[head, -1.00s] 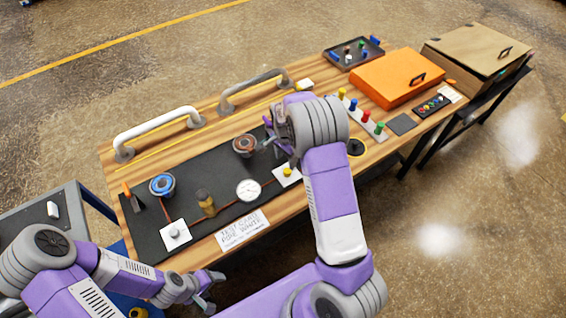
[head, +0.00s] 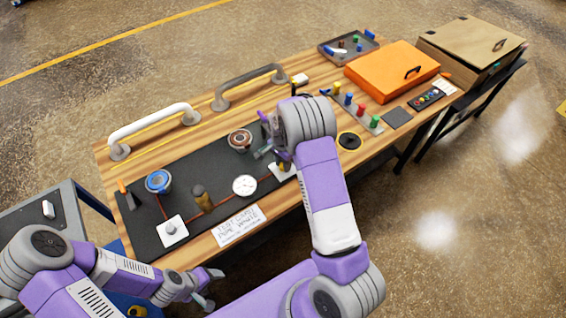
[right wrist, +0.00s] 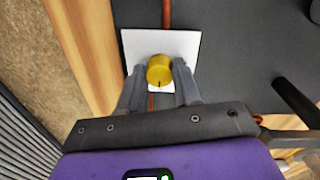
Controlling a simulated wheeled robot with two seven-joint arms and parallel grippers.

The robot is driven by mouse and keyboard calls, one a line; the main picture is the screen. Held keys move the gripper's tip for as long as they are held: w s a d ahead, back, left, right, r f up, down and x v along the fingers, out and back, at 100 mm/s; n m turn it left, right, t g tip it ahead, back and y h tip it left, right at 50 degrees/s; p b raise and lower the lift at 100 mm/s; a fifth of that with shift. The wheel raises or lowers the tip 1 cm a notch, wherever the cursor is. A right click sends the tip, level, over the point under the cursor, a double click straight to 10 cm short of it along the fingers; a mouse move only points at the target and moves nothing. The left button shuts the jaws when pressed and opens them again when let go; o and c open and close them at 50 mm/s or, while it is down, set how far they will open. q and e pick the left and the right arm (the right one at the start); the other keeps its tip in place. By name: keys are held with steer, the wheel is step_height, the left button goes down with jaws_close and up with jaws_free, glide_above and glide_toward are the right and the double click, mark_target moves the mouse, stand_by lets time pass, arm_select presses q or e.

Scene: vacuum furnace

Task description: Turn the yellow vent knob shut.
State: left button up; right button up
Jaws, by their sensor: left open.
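The yellow vent knob (right wrist: 159,72) stands on a white square plate (right wrist: 190,44) in the right wrist view, with a small dark mark on its near side. My right gripper (right wrist: 159,68) is open, its two fingers on either side of the knob; a gap shows on the left, and I cannot tell whether the right finger touches. In the head view the right gripper (head: 275,150) is over the dark panel (head: 222,168), and it mostly hides the knob. My left gripper (head: 207,288) is open and empty, low in front of the table.
A round gauge (head: 244,185), a brass fitting (head: 202,198), and a white-plated knob (head: 171,229) stand left of my right gripper. A white handle (head: 150,122) and a grey handle (head: 248,82) rise behind. Coloured pegs (head: 361,108) and an orange case (head: 392,75) lie right.

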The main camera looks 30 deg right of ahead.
steer(key=shift+c, duration=1.2)
steer(key=n, duration=0.4)
steer(key=shift+b, duration=0.35)
steer(key=n, duration=0.4)
steer(key=shift+n+b, duration=0.3)
steer(key=shift+b, duration=0.1)
steer(key=n, duration=0.4)
steer(key=shift+t+b, duration=0.3)
steer(key=n, duration=0.5)
steer(key=shift+s, duration=0.1)
steer(key=shift+n, duration=0.3)
